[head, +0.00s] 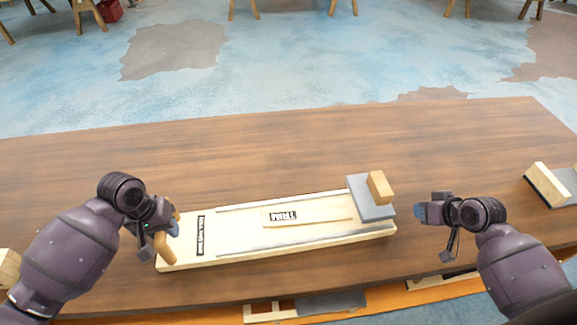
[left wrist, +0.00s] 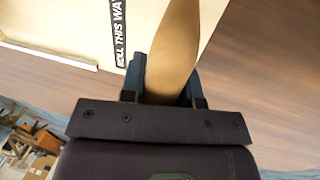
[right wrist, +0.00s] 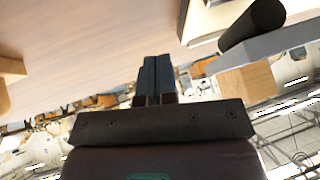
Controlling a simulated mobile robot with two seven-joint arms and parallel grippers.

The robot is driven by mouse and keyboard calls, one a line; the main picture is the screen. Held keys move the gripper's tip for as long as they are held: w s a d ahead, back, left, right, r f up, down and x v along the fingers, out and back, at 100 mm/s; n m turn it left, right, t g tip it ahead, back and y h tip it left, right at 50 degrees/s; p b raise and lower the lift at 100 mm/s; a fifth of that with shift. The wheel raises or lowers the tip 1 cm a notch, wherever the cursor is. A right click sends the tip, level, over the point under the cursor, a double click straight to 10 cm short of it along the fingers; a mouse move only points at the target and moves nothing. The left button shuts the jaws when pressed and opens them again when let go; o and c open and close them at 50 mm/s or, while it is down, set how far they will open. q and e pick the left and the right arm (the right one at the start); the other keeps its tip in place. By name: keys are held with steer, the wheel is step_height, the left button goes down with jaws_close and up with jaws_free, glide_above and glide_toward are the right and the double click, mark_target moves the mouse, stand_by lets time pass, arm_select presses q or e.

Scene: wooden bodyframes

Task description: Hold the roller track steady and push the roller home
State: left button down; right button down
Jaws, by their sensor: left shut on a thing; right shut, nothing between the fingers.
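The roller track (head: 182,256) is a long pale wooden board with grey side rails, lying on the table. A wooden handle (head: 163,247) stands at its left end; my left gripper (head: 172,228) is shut on it, and the left wrist view shows the handle (left wrist: 175,50) between the fingers. The roller (head: 362,203), a grey plate with a wooden block on top, sits at the track's right end. The right wrist view shows its dark cylinder (right wrist: 252,25) and wooden block (right wrist: 248,79). My right gripper (head: 421,210) is shut and empty, just right of the roller and apart from it.
The brown table (head: 280,150) is clear behind the track. A wood-and-grey block (head: 548,184) stands at the right edge, and a pale wooden piece (head: 8,266) at the left edge. A labelled pale strip (head: 335,211) lies between the rails.

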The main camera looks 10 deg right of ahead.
mark_target(369, 196)
steer(key=w+d+r+n+g+y, duration=0.1)
steer(key=w+r+g+y, duration=0.1)
steer(key=r, duration=0.3)
steer(key=w+d+r+g+y, duration=0.1)
steer(key=w+d+r, duration=0.1)
steer(key=r, duration=0.3)
steer(key=shift+w+a+f, duration=0.5)
steer(key=shift+a+f, duration=0.85)
steer(key=shift+a, duration=0.15)
steer(key=shift+w+a+f, duration=0.45)
steer(key=shift+a+f, duration=0.85)
steer(key=shift+a, duration=0.15)
steer(key=shift+w+a+f, duration=0.5)
steer(key=shift+a+f, duration=0.85)
steer(key=shift+a, duration=0.15)
